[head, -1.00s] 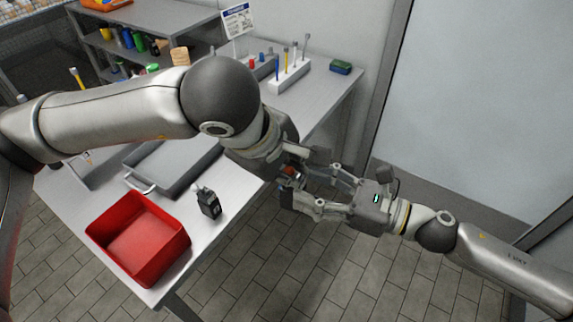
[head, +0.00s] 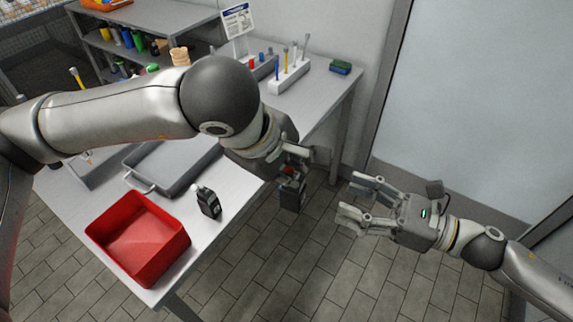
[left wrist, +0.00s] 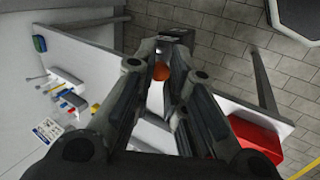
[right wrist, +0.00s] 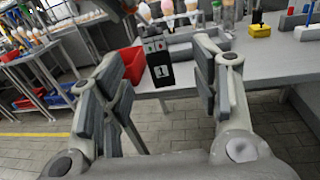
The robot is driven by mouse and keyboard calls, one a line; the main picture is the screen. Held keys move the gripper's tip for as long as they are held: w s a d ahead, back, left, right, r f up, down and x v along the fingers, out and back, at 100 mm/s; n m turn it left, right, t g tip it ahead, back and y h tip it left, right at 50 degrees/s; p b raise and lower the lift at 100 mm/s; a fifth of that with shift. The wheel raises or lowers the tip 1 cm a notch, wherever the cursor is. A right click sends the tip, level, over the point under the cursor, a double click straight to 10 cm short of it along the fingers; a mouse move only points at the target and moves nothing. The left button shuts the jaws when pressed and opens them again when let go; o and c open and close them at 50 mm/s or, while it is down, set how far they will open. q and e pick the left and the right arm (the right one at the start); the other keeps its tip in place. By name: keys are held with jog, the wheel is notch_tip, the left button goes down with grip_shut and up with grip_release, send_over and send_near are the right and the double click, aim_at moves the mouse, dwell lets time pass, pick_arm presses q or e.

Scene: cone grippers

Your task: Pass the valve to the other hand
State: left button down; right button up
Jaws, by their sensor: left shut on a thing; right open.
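The valve, a dark block (head: 291,195) with an orange part (head: 291,172), hangs from my left gripper (head: 300,165), clear of the table's edge. In the left wrist view the orange part (left wrist: 161,72) is between the fingertips, and the dark block (left wrist: 176,35) lies just beyond them. My left gripper is shut on the valve.
A similar dark block (head: 208,203) stands on the table (head: 238,182) near the edge. A red bin (head: 140,240) and a grey tray (head: 172,165) are beside it. Tube racks (head: 289,77) stand at the back. Open floor lies between the grippers.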

jog(key=w+d+f+m+t+h, duration=0.35)
jog(key=w+d+f+m, duration=0.2)
jog(key=f+m, duration=0.3)
jog(key=w+d+f+m+t+h, duration=0.2)
jog(key=w+d+f+m+h, duration=0.3)
jog(key=d+f+m, duration=0.3)
jog(key=s+d+f+m+g+h, duration=0.1)
jog(key=s+d+f+m+h, duration=0.1)
jog(key=f+m, duration=0.35)
jog(key=s+d+f+m+h, duration=0.2)
jog(key=f+m, duration=0.1)
jog(key=f, duration=0.6)
jog(key=s+d+f+m+g+h, duration=0.1)
jog(key=s+d+f+m+h, duration=0.2)
jog(key=f, duration=0.4)
jog(key=s+a+f+m+g, duration=0.1)
jog(key=s+f+m+g, duration=0.4)
jog(key=s+f+m, duration=0.75)
jog(key=s+a+f+m+g, duration=0.1)
jog(key=s+a+f+g, duration=0.1)
jog(key=s, duration=0.6)
jog(key=s+a+f+m+g, duration=0.1)
jog(key=s+a+f+m, duration=0.1)
jog(key=s+a+f, duration=0.2)
jog(key=s+a+f+m+g, duration=0.2)
jog(key=s+f, duration=0.5)
jog(key=s, duration=0.4)
jog(key=shift+s+a+f+g, duration=0.15)
jog(key=shift+s+a+g, duration=0.2)
jog(key=shift+a, duration=0.25)
